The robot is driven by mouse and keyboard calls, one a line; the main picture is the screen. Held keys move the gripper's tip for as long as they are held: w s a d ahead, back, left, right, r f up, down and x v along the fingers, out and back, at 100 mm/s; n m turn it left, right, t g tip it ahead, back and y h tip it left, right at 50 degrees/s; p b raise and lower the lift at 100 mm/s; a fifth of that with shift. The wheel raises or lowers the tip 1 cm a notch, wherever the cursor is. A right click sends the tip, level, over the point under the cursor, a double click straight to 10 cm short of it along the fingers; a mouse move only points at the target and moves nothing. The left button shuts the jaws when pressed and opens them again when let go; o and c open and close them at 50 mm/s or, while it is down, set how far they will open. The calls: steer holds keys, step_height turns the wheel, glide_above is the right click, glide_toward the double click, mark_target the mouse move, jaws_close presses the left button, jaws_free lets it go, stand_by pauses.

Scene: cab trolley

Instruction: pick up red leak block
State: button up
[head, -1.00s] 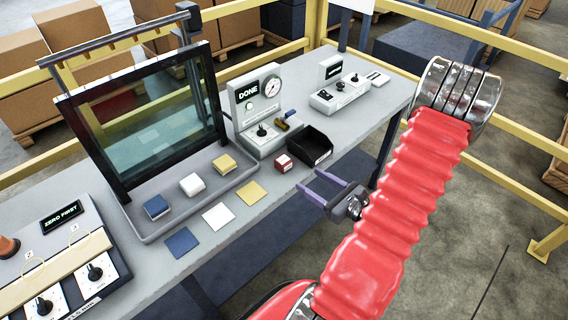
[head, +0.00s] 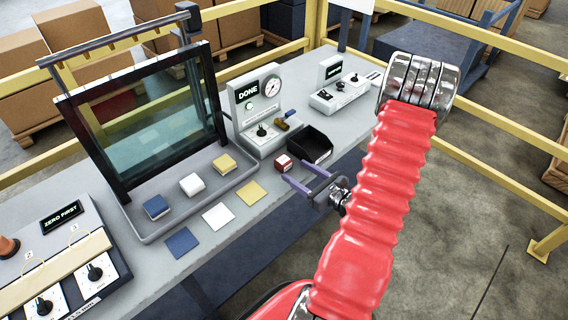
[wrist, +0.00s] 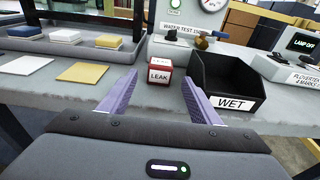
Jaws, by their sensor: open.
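The red leak block (head: 284,163) is a small cube with a red body and white label. It stands on the grey bench near its front edge. The wrist view shows the block (wrist: 159,86) upright, with the word LEAK on its front. My gripper (head: 302,180) is open and empty, just in front of the block at the bench edge. I see no contact.
A black bin (head: 312,146) labelled WET (wrist: 232,80) stands close to the right of the block. A tester (head: 257,105) with a gauge and brass valve is behind. Coloured pads and a tray (head: 150,237) lie left. Bare bench lies between the pads and block.

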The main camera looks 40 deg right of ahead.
mark_target(288, 165)
steer(key=shift+w+f, duration=0.2)
steer(key=shift+w, duration=0.95)
steer(key=shift+w, duration=0.15)
steer(key=shift+w+a+f, duration=0.1)
steer(key=shift+w+f, duration=0.1)
steer(key=shift+w, duration=1.05)
steer(key=shift+w+a+f, duration=0.1)
steer(key=shift+w+f, duration=0.05)
steer(key=shift+w, duration=1.05)
steer(key=shift+d, duration=0.1)
steer(key=c, duration=1.2)
steer(key=shift+o, duration=0.2)
steer(key=shift+r, duration=0.15)
steer(key=shift+r, duration=4.85)
